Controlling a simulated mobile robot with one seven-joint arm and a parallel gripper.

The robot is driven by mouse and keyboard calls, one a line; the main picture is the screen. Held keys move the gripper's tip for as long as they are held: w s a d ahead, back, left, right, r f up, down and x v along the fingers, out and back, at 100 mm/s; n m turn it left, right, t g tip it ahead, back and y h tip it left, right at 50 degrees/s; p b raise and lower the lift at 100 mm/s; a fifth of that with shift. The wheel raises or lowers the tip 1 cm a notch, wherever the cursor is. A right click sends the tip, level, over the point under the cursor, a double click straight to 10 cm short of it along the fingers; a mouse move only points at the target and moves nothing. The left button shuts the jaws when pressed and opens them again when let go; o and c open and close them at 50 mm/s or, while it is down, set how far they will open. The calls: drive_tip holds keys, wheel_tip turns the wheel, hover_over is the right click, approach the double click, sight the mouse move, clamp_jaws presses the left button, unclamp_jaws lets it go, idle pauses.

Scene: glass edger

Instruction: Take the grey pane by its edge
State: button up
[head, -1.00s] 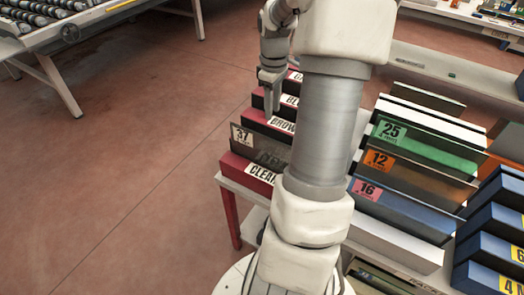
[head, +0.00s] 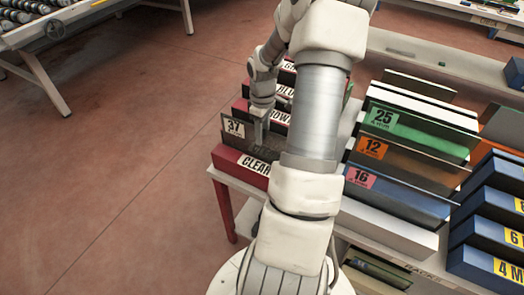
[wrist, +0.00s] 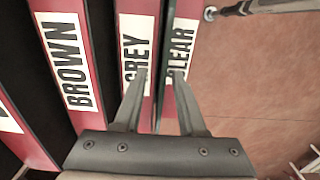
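The grey pane (head: 235,143) stands upright in the rack in the head view, with a "37" tag at its upper left corner. It rises behind the red "CLEAR" front (head: 241,163). My arm and gripper hide its right part. In the wrist view the pane (wrist: 164,55) shows edge-on as a thin dark strip between the "GREY" label (wrist: 136,60) and the "CLEAR" label (wrist: 182,45). My gripper (wrist: 160,75) is open, with one fingertip on each side of this strip. It looks empty; whether a finger touches the pane I cannot tell.
The "BROWN" slot (wrist: 68,60) lies left of the pane in the wrist view. The floor (head: 110,170) at the left is clear.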

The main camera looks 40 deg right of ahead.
sight(262, 150)
wheel_tip(262, 150, down, 4)
drive_tip(key=shift+a+r, duration=0.1)
drive_tip(key=shift+r, duration=0.15)
clamp_jaws()
drive_tip(key=shift+r, duration=0.1)
idle(1.1)
